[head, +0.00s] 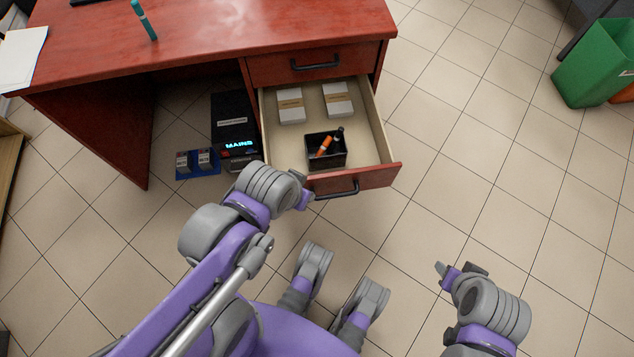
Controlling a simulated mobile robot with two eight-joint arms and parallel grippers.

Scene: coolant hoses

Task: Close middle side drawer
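The middle side drawer (289,143) of the red wooden desk (210,45) is pulled out, and its inside shows. Its front panel (377,178) carries a dark bar handle (337,190). In the drawer are two white boxes with tan bands (291,106) and a black bin (327,160) with an orange item and dark items. My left gripper (304,199) is at the left end of the drawer front, left of the handle; I cannot tell if it touches. Its fingers are mostly hidden by the wrist. My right gripper (459,270) is over the floor, right of the drawer, and looks empty.
A shut upper drawer (314,65) is above the open one. A dark box-shaped unit (233,125) and a blue tray (183,176) with small boxes stand under the desk. A green bin (597,65) is at the far right. The tiled floor right of the drawer is clear.

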